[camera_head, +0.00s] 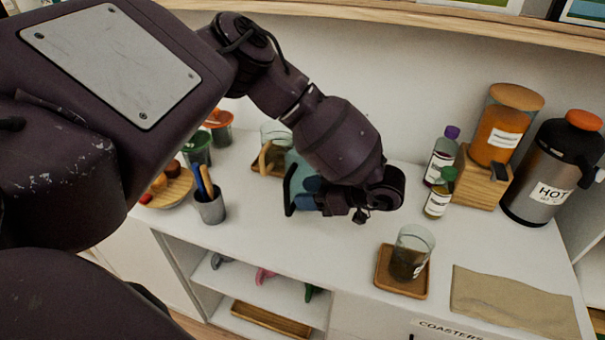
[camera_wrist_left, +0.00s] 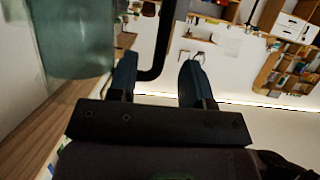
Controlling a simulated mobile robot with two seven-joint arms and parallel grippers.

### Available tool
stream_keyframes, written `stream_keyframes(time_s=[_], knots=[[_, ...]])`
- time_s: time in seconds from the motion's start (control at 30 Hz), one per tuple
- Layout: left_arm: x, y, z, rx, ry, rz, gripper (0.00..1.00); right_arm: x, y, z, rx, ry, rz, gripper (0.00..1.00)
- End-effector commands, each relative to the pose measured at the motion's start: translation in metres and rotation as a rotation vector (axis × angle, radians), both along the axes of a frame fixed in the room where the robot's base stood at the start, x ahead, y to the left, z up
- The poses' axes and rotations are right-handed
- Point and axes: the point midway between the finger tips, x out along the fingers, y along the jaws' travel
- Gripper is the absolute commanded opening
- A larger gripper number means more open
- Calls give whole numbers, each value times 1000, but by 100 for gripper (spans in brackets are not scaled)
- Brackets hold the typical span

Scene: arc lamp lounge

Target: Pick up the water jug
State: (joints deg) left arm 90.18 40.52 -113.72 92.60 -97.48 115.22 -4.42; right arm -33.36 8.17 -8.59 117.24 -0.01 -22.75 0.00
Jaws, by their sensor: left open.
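The water jug (camera_head: 296,160) is teal and see-through, with a black handle (camera_head: 289,192). It stands on the white counter, partly hidden behind my left arm. In the left wrist view the jug (camera_wrist_left: 75,40) fills the upper left, and its black handle (camera_wrist_left: 166,40) comes down between my two fingers. My left gripper (camera_head: 308,191) is open, with its blue fingers close to the handle. In the left wrist view the gripper (camera_wrist_left: 158,82) shows a gap between the handle and the right finger. My right gripper is not in view.
A glass (camera_head: 410,252) on a wooden coaster stands front right, near a tan cloth (camera_head: 510,300). Bottles, an orange jar (camera_head: 497,137) and a HOT flask (camera_head: 545,175) stand at the right. A pen cup (camera_head: 210,207) and a fruit bowl (camera_head: 155,200) are at the left.

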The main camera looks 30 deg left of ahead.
Motion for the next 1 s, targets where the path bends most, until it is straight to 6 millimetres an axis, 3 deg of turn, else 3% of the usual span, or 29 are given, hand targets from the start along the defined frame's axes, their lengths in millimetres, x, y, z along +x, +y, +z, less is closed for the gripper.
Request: stream_keyframes(time_s=[0.7,1.0], knots=[[-19,63,-30,-2,2,1,45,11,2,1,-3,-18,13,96],[-20,66,-31,-1,2,-1,45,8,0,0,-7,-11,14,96]])
